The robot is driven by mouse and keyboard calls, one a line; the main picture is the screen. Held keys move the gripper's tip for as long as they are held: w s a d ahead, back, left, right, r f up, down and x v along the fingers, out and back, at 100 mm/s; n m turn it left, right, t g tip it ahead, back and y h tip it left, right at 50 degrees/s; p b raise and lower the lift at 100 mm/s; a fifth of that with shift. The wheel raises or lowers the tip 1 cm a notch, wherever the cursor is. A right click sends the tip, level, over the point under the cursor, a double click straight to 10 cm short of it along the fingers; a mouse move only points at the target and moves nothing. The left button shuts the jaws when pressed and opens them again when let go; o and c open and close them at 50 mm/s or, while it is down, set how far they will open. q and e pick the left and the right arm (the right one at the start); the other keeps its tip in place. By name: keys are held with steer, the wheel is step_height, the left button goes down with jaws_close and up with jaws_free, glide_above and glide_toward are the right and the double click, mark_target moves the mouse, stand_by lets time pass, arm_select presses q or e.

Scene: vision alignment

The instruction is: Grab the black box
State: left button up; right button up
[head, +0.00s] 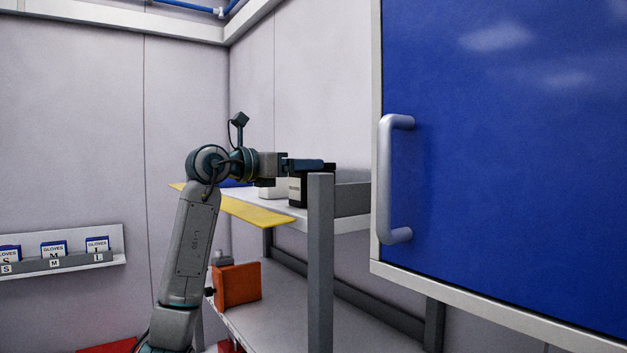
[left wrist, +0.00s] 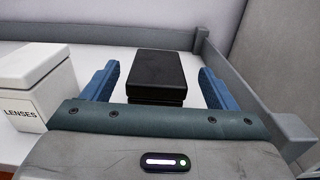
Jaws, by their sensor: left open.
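The black box (left wrist: 159,75) stands on the white shelf, between the two blue fingers of my left gripper (left wrist: 160,88) in the left wrist view. Gaps show between the box and both fingers, so the gripper is open and not touching its sides. In the head view the black box (head: 298,191) shows on the upper shelf, partly behind the gripper and a grey post. My left gripper (head: 306,165) reaches over it from the left, at about the height of its top. My right gripper is not in view.
A white box marked LENSES (left wrist: 38,88) stands left of the black box. A grey shelf rail (left wrist: 232,77) runs close on the right. The grey post (head: 320,260) stands in front. A blue door (head: 500,150) with a handle fills the right. An orange box (head: 237,284) is below.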

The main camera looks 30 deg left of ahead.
arm_select(q)
steer(key=p+x, duration=0.2)
steer(key=x, duration=0.1)
steer(key=shift+a+r+p, duration=0.15)
steer(key=shift+r+p, duration=0.1)
steer(key=shift+p, duration=0.15)
steer(key=shift+w+f, duration=0.1)
steer(key=shift+w, duration=0.2)
steer(key=shift+w+d+f, duration=0.2)
steer(key=shift+w+d, duration=0.05)
steer(key=shift+s+a, duration=0.1)
steer(key=c, duration=1.1)
steer(key=shift+c, duration=0.2)
steer(key=shift+r, duration=0.15)
